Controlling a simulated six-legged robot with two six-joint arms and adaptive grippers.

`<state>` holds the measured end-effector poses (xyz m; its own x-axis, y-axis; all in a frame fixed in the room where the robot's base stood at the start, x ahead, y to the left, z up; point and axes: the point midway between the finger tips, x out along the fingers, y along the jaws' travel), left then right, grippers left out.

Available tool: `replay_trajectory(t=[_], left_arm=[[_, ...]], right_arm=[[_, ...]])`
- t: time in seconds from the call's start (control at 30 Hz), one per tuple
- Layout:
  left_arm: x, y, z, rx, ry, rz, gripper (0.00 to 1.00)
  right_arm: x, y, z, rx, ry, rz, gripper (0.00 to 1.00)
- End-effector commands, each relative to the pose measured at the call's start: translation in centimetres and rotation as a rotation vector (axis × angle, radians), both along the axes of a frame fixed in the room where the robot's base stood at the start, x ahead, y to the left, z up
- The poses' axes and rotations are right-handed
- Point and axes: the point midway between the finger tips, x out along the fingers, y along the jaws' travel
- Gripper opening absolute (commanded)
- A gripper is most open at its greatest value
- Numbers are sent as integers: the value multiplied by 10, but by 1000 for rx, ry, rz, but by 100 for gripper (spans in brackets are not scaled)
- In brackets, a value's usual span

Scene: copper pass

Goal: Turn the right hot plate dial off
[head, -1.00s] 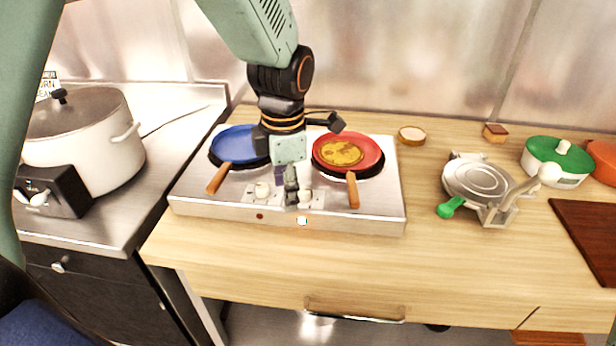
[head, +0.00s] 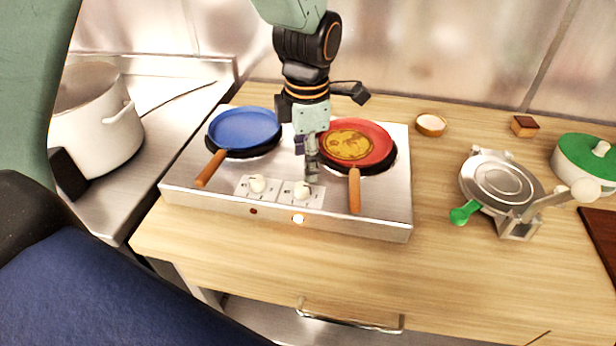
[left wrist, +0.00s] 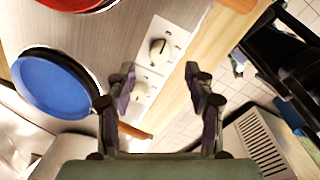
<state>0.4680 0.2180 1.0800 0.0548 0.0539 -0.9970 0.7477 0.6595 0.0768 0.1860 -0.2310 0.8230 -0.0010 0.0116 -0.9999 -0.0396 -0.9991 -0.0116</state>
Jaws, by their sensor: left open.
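The right dial (head: 302,191) and left dial (head: 258,184) sit on pale panels. The light (head: 298,219) below the right dial glows white; the one below the left dial is dark red. My left gripper (head: 311,172) is open and empty, pointing down just behind and above the right dial, apparently apart from it. My right gripper is not in view.
A blue pan (head: 244,128) and a red pan (head: 356,140) holding a pancake sit on the burners, handles reaching toward the front beside the dials. A round press (head: 499,178) with a green handle stands right. A white pot (head: 98,120) stands left.

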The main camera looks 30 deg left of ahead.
Motion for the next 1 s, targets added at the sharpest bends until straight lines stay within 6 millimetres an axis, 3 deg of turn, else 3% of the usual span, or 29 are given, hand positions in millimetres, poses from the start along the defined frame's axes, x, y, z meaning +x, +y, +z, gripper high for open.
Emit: replay_trajectory(t=[0.2,0.43,0.83,1.0], left_arm=[[-3,2,-36,0,5,-1,54],[0,3,-63,-1,2,0,54],[4,3,-70,-1,1,0,53],[4,3,-70,-1,1,0,38]], right_arm=[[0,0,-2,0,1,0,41],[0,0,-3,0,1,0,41],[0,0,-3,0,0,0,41],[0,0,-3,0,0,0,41]])
